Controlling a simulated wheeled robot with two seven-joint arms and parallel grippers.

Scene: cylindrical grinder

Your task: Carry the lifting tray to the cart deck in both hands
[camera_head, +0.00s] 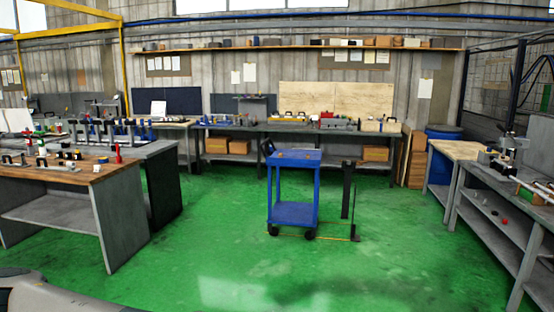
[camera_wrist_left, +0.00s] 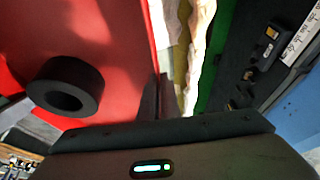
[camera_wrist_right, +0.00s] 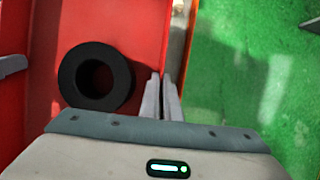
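The red lifting tray fills much of the left wrist view (camera_wrist_left: 110,25) and the right wrist view (camera_wrist_right: 125,25); it is out of the head view. A thick black ring lies in it in the left wrist view (camera_wrist_left: 88,82) and the right wrist view (camera_wrist_right: 72,76); I cannot tell if it is one ring or two. My left gripper (camera_wrist_left: 163,95) and right gripper (camera_wrist_right: 162,97) have their fingers close together at the tray's side walls and appear shut on them. The blue cart stands mid-floor with its flat top deck (camera_head: 293,155) facing up, nearly bare.
Green floor (camera_head: 210,240) lies open in front of the cart. A dark post (camera_head: 347,190) on a low base stands just right of it. A wooden-topped workbench (camera_head: 70,180) stands at left, a grey bench (camera_head: 510,190) at right, and a long bench (camera_head: 290,129) behind.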

